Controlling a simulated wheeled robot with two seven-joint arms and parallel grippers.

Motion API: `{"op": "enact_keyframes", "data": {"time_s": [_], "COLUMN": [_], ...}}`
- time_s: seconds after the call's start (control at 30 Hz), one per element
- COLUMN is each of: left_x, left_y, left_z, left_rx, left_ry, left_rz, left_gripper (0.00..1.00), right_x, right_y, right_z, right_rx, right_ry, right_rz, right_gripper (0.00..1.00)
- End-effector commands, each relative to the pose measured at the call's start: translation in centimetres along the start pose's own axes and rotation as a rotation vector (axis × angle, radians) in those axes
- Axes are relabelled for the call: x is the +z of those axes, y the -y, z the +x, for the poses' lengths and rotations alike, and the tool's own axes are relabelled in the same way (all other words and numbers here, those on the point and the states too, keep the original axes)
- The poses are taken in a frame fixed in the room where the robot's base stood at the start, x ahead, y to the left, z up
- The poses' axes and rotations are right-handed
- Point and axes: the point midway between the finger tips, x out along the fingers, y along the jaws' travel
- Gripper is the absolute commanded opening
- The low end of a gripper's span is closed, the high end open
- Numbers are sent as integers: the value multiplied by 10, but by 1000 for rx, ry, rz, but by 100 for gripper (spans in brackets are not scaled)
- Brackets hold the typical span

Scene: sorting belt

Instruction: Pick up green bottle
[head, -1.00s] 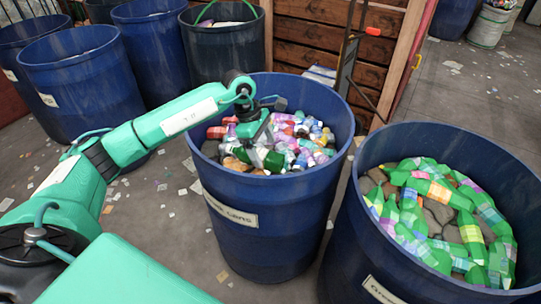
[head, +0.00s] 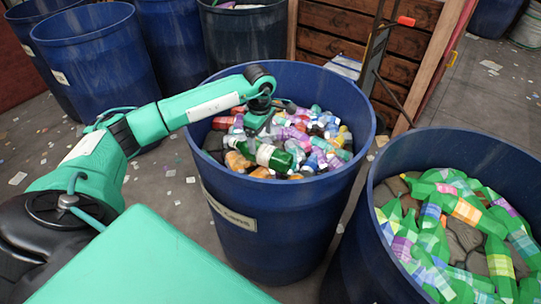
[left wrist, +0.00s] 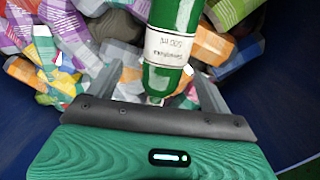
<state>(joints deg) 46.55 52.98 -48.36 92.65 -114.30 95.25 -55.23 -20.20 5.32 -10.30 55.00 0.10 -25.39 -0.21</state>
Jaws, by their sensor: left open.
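The green bottle (head: 280,160), dark green with a white label, lies on top of the mixed bottles and cans in the middle blue barrel (head: 278,225). My left gripper (head: 258,134) is inside that barrel's mouth, just over the bottle's left part. In the left wrist view the bottle (left wrist: 176,22) runs down between the two grey fingers of my open left gripper (left wrist: 164,82). One finger is on each side of it; I cannot tell if either touches. The bottle's far end is cut off by the frame. My right gripper is not in view.
A second blue barrel (head: 400,165) full of lighter green bottles (head: 468,212) stands at the right front. More blue barrels (head: 97,60) stand at the back left. A wooden crate wall (head: 335,38) is behind. The barrel's rim surrounds my left gripper.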

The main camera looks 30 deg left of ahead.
Motion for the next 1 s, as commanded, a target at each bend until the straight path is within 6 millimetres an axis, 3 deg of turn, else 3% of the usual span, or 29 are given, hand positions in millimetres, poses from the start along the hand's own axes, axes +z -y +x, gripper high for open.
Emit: {"op": "enact_keyframes", "data": {"time_s": [0.27,0.6,0.87,1.0], "left_x": [-1,-3,-3,-3], "left_y": [2,6,6,6], "left_z": [21,63,66,66], "left_rx": [-2,-1,1,1], "left_ry": [0,0,0,0], "left_rz": [0,0,1,0], "left_gripper": [82,82,82,55], "right_x": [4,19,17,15], "right_y": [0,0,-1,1], "right_z": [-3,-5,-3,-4], "right_rx": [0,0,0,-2], "right_ry": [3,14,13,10], "right_rz": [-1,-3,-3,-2], "right_gripper": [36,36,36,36]}}
